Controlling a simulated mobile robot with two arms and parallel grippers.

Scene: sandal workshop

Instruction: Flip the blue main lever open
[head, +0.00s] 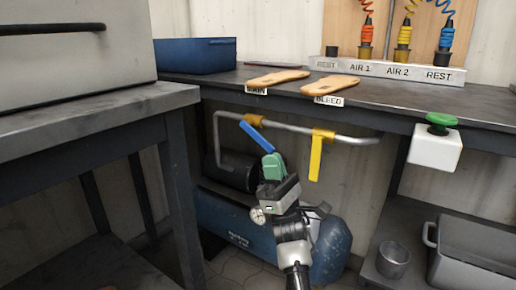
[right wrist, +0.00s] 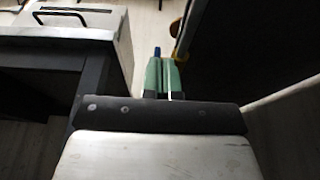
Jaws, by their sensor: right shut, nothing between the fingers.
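The blue main lever (head: 257,138) slants down to the right from under the brass valve on the pipe, below the MAIN label (head: 256,91). My right gripper (head: 271,164) has green fingers, closed together with nothing between them. Its fingertips are at the lever's lower end in the head view; I cannot tell whether they touch. In the right wrist view the green fingers (right wrist: 161,75) point ahead, and a bit of the blue lever (right wrist: 157,51) shows just beyond their tips. My left gripper is not in view.
A yellow lever (head: 316,158) hangs straight down from the pipe (head: 289,128), right of the gripper. A blue tank (head: 240,222) with a gauge lies below. The bench (head: 225,81) overhangs the pipe. A grey table (head: 85,122) stands close at left. A green-button box (head: 435,148) is at right.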

